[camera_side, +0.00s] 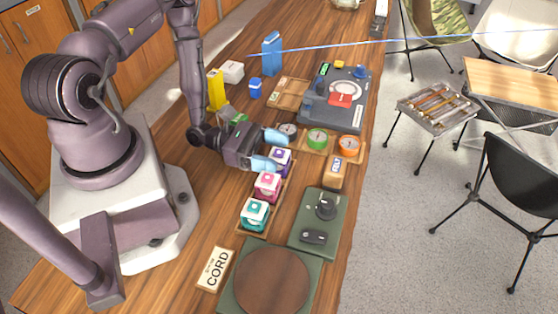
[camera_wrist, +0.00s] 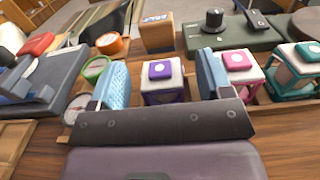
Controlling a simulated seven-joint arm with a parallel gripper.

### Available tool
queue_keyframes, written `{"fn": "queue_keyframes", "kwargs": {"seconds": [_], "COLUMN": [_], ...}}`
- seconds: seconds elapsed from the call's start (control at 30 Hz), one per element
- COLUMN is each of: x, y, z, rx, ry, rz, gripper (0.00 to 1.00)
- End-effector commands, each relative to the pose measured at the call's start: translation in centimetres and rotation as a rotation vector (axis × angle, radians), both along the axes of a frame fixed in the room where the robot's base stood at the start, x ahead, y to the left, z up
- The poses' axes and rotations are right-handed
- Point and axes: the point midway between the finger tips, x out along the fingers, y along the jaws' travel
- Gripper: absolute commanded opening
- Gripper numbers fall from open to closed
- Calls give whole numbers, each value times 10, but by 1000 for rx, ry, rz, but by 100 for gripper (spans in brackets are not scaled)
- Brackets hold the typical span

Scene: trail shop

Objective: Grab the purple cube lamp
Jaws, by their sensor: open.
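In the wrist view the purple lamp (camera_wrist: 162,82) appears between my two light-blue finger pads. My gripper (camera_side: 270,150) is open and low over the table, its fingertips at the lamp; it also shows in the wrist view (camera_wrist: 164,78). I cannot tell whether either finger touches the lamp. The near finger hides part of it in the side view.
A pink lamp (camera_side: 267,187) and a teal lamp (camera_side: 254,214) stand in the same row. Close to the other finger are round compasses, including a green one (camera_side: 317,139) and an orange one (camera_side: 348,146). A wooden block (camera_side: 335,172) stands beyond the lamp.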

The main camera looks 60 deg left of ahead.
Motion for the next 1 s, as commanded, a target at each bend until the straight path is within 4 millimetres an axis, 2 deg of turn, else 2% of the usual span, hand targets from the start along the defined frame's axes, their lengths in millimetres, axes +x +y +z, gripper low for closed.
{"fn": "queue_keyframes", "kwargs": {"seconds": [0.17,0.43,0.47,0.67,0.7,1.0], "x": [16,19,19,19,18,19], "y": [-16,-19,-19,-18,-18,-18], "z": [0,0,0,0,0,2], "rx": [0,0,0,0,0,-1], "ry": [0,0,1,0,0,-1], "rz": [-3,0,0,0,0,0], "gripper": [72,72,68,22,19,19]}}
